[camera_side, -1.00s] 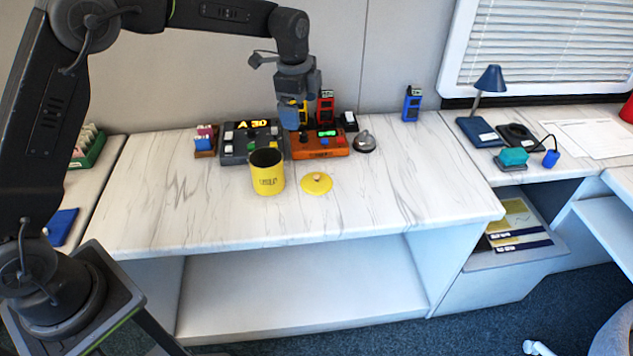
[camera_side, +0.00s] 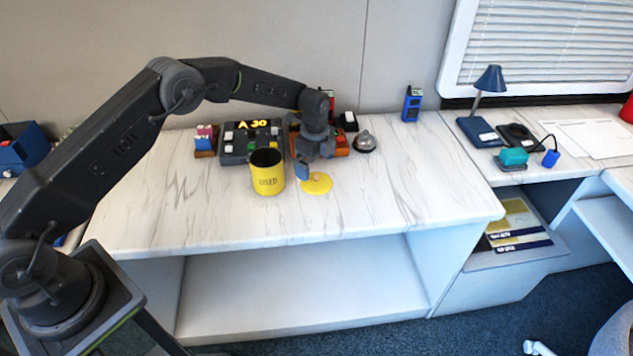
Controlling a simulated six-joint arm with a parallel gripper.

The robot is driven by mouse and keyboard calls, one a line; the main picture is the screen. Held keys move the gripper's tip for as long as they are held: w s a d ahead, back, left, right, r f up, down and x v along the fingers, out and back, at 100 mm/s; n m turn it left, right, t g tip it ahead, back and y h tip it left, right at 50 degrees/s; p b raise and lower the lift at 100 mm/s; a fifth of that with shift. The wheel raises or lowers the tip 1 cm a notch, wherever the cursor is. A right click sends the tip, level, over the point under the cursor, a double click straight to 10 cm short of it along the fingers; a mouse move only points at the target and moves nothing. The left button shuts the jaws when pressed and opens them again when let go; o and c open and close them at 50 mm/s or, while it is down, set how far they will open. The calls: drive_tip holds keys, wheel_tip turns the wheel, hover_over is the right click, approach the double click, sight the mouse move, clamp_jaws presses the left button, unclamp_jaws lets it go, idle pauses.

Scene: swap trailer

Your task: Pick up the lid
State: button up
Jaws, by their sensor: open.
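The yellow lid (camera_side: 319,186) lies flat on the white marbled counter, with a small knob at its middle. My gripper (camera_side: 303,172) is open and points down at the lid's upper left edge, partly covering it. I cannot tell whether the fingers touch the lid. The yellow canister (camera_side: 267,174) stands upright and uncovered just left of the lid, its dark inside showing.
A dark console (camera_side: 240,148) with a lit display stands behind the canister. An orange console (camera_side: 340,145) is partly hidden behind my gripper. A silver bell (camera_side: 365,141) sits to its right. The counter (camera_side: 420,185) is clear at right and front.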

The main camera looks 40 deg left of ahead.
sight(316, 176)
drive_tip(key=shift+w+d+f, duration=0.1)
drive_tip(key=shift+d+f, duration=0.05)
drive_tip(key=shift+f, duration=2.6)
drive_tip(key=shift+c, duration=0.3)
drive_tip(key=c, duration=0.7)
drive_tip(key=shift+f, duration=0.1)
drive_tip(key=c, duration=0.3)
drive_tip(key=shift+c, duration=0.2)
